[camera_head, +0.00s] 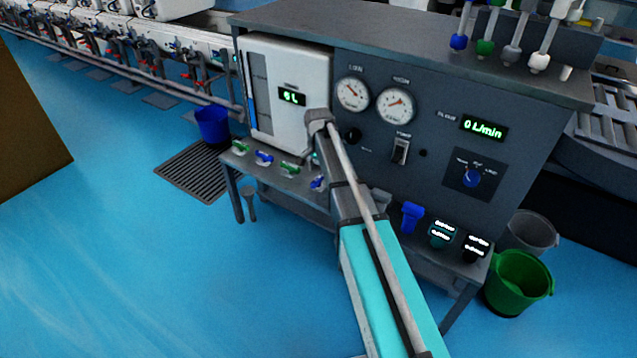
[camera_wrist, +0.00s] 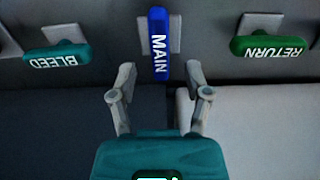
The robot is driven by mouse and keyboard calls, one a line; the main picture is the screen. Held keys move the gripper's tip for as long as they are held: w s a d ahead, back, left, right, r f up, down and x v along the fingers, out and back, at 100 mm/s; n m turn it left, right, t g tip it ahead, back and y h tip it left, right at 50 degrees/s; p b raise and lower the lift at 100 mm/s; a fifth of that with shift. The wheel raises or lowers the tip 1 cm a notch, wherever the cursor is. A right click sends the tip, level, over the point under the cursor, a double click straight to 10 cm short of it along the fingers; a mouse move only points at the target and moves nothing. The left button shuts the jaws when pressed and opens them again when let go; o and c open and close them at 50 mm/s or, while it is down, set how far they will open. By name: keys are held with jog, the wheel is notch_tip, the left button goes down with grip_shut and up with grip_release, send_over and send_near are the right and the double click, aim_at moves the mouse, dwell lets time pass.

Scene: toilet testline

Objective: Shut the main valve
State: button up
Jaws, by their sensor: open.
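The main valve has a blue lever handle marked MAIN (camera_wrist: 158,45), seen in the wrist view at the top centre. It stands lengthwise in the picture, while the handles on both sides lie crosswise. My gripper (camera_wrist: 161,75) is open, with one finger on each side of the lower end of the blue handle. The fingers look apart from the handle; how deep they reach is hard to tell. In the head view, my arm reaches over the front of the bench and hides part of the row of handles.
The teal BLEED handle (camera_wrist: 57,57) is close on the left and the green RETURN handle (camera_wrist: 270,47) on the right. The grey gauge panel (camera_head: 440,140) and white tank unit (camera_head: 300,65) rise behind. A green bucket (camera_head: 517,283) stands right; blue floor is clear in front.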

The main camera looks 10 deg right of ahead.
aim_at(318, 178)
jog(key=shift+f+b, duration=1.55)
jog(key=shift+f, duration=0.35)
jog(key=shift+c, duration=0.3)
grip_shut()
